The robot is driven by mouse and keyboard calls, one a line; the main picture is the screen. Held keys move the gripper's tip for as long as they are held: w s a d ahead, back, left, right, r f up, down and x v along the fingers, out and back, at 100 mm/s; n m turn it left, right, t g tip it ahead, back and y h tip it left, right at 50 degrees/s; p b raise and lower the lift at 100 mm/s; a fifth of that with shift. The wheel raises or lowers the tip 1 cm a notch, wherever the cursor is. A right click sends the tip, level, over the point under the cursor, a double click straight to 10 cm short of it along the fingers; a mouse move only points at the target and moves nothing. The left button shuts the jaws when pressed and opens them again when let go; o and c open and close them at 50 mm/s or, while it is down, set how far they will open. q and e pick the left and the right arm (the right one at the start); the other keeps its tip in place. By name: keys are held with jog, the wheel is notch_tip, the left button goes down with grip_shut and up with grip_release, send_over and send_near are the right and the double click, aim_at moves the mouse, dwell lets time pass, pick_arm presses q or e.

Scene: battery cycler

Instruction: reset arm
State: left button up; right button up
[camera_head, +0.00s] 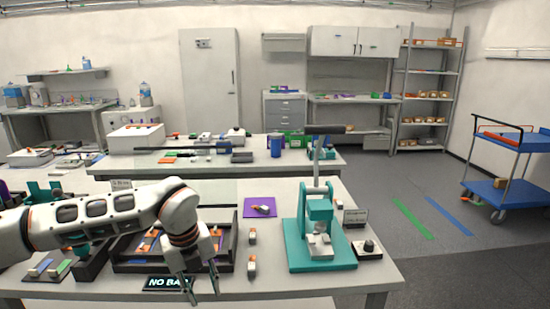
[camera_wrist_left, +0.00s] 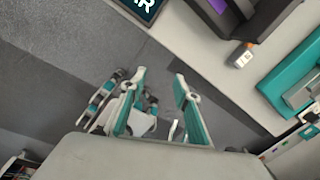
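My left arm reaches in from the left in the head view. Its gripper (camera_head: 203,291) points down above the table's front edge, in front of a dark tray. The two fingers are apart with nothing between them. The left wrist view shows the same open gripper (camera_wrist_left: 160,80) with grey floor beyond the gap. My right arm and gripper are not seen in the head view. White and teal parts below the left fingers in the wrist view are unclear.
The front table (camera_head: 305,284) holds a dark tray (camera_head: 228,240), a teal press (camera_head: 318,215), a black sign (camera_head: 168,282), a purple mat (camera_head: 250,201) and two small orange-and-white pieces (camera_head: 252,265). A knob box (camera_head: 368,249) stands right of the press.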

pick_arm(q)
jog(key=s+d+f+m+g+h, duration=0.15)
jog(key=s+d+h, duration=0.25)
jog(key=s+d, duration=0.45)
jog(key=s+d+f+m+g+h, duration=0.1)
jog(key=s+d+m+g+h, duration=0.25)
jog(key=d, duration=0.75)
jog(key=s+d+r+n+t+h, duration=0.35)
jog(key=d+r+n+h, duration=0.25)
jog(key=d+r+h, duration=0.4)
jog(key=w+a+f+n+t+y, duration=0.35)
jog(key=a+f+n+t, duration=0.25)
jog(key=a+n+t, duration=0.25)
jog(key=w+a+f+n+t+y, duration=0.35)
jog(key=a+f+n+t, duration=0.25)
jog(key=a+n+t, duration=0.3)
jog(key=s+a+f+n+g+y, duration=0.3)
jog(key=s+a+f, duration=0.3)
jog(key=f, duration=0.5)
jog(key=s+a+f+n+g+y, duration=0.3)
jog(key=s+a+f, duration=0.4)
jog(key=f, duration=0.5)
jog(key=a+n+y, duration=0.1)
jog(key=a+y, duration=0.1)
jog(key=shift+s+a+y, duration=0.25)
jog(key=shift+s+y, duration=0.05)
jog(key=shift+y, duration=0.05)
